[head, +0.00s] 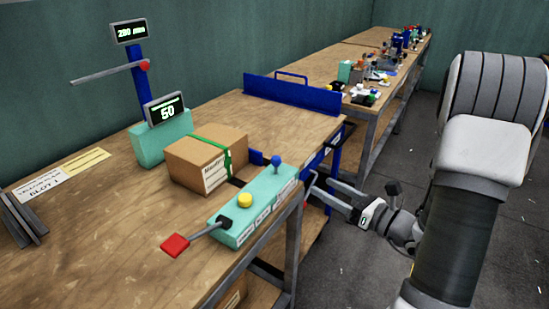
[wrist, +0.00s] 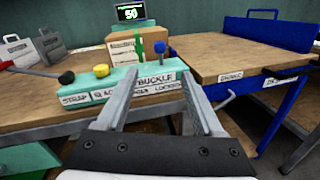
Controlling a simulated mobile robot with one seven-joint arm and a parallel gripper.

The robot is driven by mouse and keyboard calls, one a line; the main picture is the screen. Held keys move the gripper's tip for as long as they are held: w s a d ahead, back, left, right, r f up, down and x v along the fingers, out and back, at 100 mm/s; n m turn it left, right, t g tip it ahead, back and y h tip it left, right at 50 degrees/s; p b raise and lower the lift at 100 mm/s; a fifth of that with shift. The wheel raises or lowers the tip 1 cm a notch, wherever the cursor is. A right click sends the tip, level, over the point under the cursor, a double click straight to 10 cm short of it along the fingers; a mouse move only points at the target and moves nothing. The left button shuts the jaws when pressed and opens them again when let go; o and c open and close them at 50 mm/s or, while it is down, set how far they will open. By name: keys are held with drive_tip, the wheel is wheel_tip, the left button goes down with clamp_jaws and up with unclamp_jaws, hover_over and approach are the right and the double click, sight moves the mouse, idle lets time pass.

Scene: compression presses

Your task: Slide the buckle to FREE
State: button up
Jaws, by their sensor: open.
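The teal control box (head: 252,208) sits at the table's front edge, and it also shows in the wrist view (wrist: 118,82). A blue ball knob (head: 276,161) stands at its right end, above the BUCKLE label in the wrist view (wrist: 159,48). The small lettering under BUCKLE seems to include LOCKED; the rest is hard to read. My gripper (head: 322,188) is open and empty, off the table's front edge to the right of the box. In the wrist view its fingers (wrist: 161,76) point at the BUCKLE end, with the knob beyond and between them. They appear apart from the knob.
A cardboard box (head: 207,158) with a green strap stands behind the control box. A yellow button (head: 245,200) and a red-handled lever (head: 175,245) are on the box's left. A blue panel (head: 291,93) and blue frame stand at right. A display (head: 166,111) reads 50.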

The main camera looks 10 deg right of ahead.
sight(276, 160)
drive_tip(key=b+x, duration=0.2)
drive_tip(key=x, duration=1.5)
drive_tip(key=shift+w+a, duration=0.1)
clamp_jaws()
idle(0.8)
